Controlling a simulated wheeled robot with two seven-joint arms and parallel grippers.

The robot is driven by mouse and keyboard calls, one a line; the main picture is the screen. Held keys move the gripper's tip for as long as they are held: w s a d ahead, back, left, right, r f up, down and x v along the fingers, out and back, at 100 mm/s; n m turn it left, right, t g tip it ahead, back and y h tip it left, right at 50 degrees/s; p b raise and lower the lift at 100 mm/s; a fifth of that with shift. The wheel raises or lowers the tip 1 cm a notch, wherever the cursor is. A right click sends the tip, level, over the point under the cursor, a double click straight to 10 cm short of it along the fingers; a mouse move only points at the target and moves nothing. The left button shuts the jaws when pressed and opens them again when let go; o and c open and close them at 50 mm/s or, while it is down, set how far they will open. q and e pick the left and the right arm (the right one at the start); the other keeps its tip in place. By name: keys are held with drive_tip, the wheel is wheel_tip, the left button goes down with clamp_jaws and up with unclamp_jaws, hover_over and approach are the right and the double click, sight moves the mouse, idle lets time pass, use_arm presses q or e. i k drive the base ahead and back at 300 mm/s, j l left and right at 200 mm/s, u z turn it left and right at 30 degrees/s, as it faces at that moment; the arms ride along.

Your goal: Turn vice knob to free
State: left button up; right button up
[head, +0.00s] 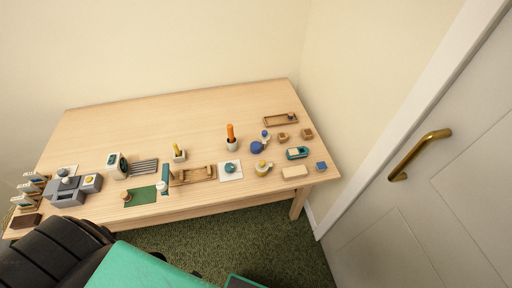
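The vice is too small to tell for sure. A long wooden fixture (193,175) with upright blocks lies near the front edge of the table (190,115), in the middle; it may be the vice. I cannot read the position of any knob. Neither of my grippers shows in the head view, so nothing is seen touching these things.
A green mat (140,196), a white device (116,165) and an orange-handled tool in a cup (231,143) are on the table. Several small items stand at its right end. The back of the tabletop is clear. A door (430,190) with a brass handle (418,153) is at right.

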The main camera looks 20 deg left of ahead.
sight(229, 167)
drive_tip(key=u, duration=0.95)
